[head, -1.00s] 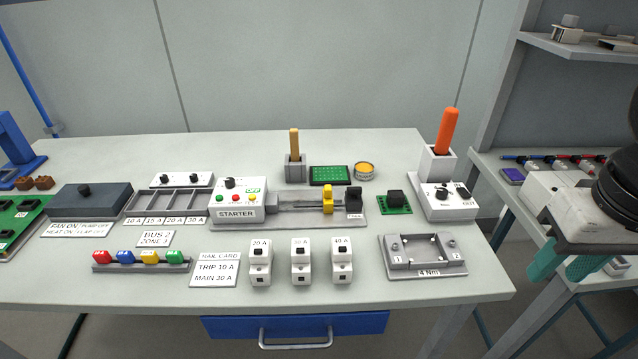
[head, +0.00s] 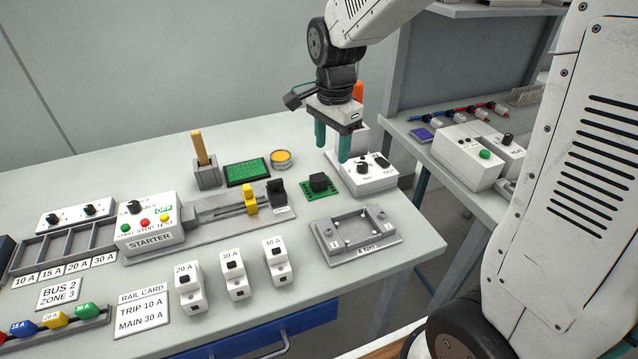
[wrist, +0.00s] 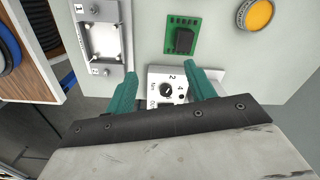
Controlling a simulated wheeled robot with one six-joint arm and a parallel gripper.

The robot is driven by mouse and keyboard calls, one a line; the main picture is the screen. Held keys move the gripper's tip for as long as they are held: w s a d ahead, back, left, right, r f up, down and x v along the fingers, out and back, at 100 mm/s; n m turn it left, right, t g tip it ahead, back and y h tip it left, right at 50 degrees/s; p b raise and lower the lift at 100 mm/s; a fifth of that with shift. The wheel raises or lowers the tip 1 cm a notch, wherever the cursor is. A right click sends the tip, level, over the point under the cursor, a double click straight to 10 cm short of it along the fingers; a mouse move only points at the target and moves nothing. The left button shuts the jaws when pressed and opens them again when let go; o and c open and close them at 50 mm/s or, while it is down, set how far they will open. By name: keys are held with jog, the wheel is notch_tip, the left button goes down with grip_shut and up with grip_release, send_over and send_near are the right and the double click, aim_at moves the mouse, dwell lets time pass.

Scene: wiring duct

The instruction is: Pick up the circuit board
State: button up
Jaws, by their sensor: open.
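A small green circuit board (head: 308,189) with a black block on top lies flat on the bench, left of a white dial box. It also shows in the wrist view (wrist: 172,40), beyond my fingertips. A flat green panel with pale dots (head: 242,175) lies further left at the back; which of the two the task means is not marked. My gripper (head: 333,150) has its teal fingers apart and empty, pointing down above the bench near the dial box. In the wrist view my gripper (wrist: 160,78) has the dial box showing between its fingers.
The white dial box (head: 372,182) stands right beside the small board. A grey frame fixture (head: 385,243) lies in front of it. A rail with yellow and black clamps (head: 251,197) is to its left. A yellow tin (head: 281,158) and a block with a wooden handle (head: 206,174) stand behind.

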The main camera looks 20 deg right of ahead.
aim_at(318, 176)
jog(key=w+f+m, duration=0.1)
jog(key=f, duration=0.1)
jog(key=w+f+m, duration=0.1)
jog(key=w+f, duration=0.1)
jog(key=w+f+m, duration=0.1)
jog(key=w+f, duration=0.1)
jog(key=shift+a, duration=0.35)
jog(key=shift+m, duration=0.3)
notch_tip(318, 176, down, 8)
jog(key=shift+a+r, duration=0.1)
jog(key=shift+r, duration=0.15)
jog(key=c, duration=1.1)
